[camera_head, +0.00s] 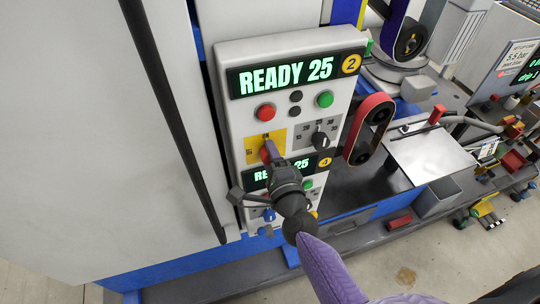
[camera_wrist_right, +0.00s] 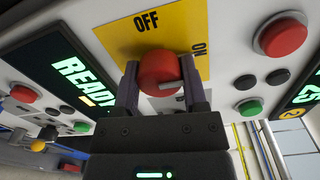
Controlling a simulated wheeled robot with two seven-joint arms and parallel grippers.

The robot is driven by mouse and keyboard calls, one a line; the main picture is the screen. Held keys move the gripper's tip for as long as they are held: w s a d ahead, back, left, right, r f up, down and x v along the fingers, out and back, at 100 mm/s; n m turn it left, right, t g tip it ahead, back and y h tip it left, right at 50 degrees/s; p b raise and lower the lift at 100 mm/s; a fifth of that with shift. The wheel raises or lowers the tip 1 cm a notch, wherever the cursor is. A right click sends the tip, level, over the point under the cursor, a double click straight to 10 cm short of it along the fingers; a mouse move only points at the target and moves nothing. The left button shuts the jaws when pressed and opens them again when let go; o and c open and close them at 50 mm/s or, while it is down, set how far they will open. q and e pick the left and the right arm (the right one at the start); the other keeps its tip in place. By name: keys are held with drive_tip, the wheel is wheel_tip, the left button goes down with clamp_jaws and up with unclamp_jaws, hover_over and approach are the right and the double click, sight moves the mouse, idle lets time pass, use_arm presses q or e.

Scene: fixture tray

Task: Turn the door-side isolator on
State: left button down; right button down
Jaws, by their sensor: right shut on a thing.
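The isolator is a red rotary knob (camera_wrist_right: 160,72) on a yellow plate (camera_wrist_right: 112,36) marked OFF and ON. In the head view the yellow plate (camera_head: 253,143) sits on the upper panel, below its READY 25 display (camera_head: 287,76). My right gripper (camera_head: 271,149) reaches up to the knob. In the right wrist view my right gripper (camera_wrist_right: 159,76) has one finger on each side of the knob and is shut on it. A pale mark on the knob points right in that view; its exact setting is unclear. My left gripper is not in view.
A black selector (camera_head: 319,139) is right of the plate. A red button (camera_head: 265,111) and a green button (camera_head: 325,99) sit above. A second display (camera_head: 321,163) is below, partly hidden by my gripper. A large door with a black bar (camera_head: 172,110) stands left.

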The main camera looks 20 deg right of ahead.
idle(0.4)
drive_tip(key=shift+c, duration=0.7)
unclamp_jaws()
drive_tip(key=s, duration=1)
drive_tip(key=shift+d+b, duration=0.15)
drive_tip(key=shift+b, duration=0.3)
drive_tip(key=shift+r, duration=0.1)
